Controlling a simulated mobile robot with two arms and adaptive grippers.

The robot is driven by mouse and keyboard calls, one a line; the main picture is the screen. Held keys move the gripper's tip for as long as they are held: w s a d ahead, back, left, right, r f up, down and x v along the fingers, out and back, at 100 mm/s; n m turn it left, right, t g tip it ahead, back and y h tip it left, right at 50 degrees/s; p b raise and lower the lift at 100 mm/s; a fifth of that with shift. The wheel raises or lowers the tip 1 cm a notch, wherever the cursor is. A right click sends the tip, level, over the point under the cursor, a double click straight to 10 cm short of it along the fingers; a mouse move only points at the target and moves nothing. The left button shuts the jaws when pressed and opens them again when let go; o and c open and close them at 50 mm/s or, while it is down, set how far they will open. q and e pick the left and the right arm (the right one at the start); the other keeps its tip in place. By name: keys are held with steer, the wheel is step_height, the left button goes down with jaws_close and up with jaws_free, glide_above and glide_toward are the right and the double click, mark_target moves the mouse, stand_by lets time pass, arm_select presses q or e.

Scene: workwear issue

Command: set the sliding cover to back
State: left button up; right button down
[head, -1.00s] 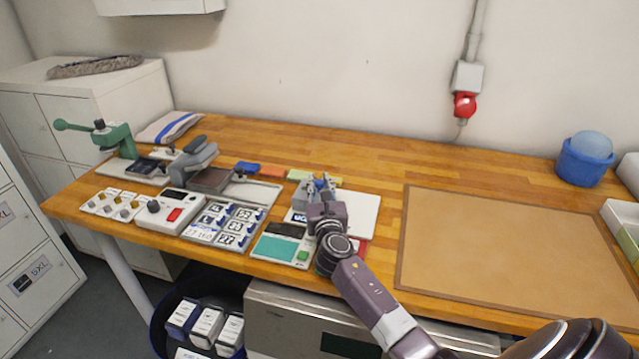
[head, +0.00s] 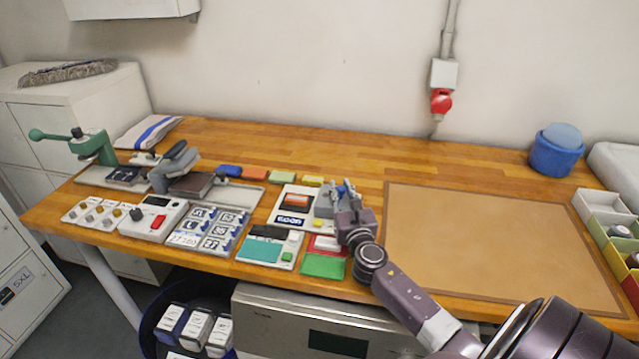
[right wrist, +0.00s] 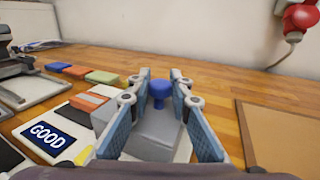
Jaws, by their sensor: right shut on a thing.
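The sliding cover (head: 324,206) is a grey block with a blue knob. It stands at the right side of a white board (head: 270,222) on the bench. My right gripper (head: 346,188) is over it, shut on the blue knob (right wrist: 158,91), which shows between the fingers in the right wrist view. The grey cover (right wrist: 155,136) lies below the fingers there. Left of the cover, the board shows an orange patch (head: 296,200) and a dark blue label reading GOOD (right wrist: 48,137). The board's right part is hidden by the cover and gripper. My left gripper is not in view.
A teal-screened device (head: 262,251) and a green plate (head: 323,265) lie in front. Coloured blocks (head: 255,174) line the back. A brown mat (head: 490,245) to the right is clear. Tools and a control box (head: 152,222) stand left.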

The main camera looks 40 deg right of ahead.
steer(key=shift+s+d+f, duration=0.1)
steer(key=shift+s+d, duration=0.1)
steer(key=c, duration=2.2)
jaws_free()
steer(key=o, duration=0.4)
steer(key=shift+s, duration=0.2)
steer(key=shift+o, duration=0.2)
steer(key=shift+w, duration=0.1)
steer(key=v, duration=1.2)
steer(key=shift+d, duration=0.1)
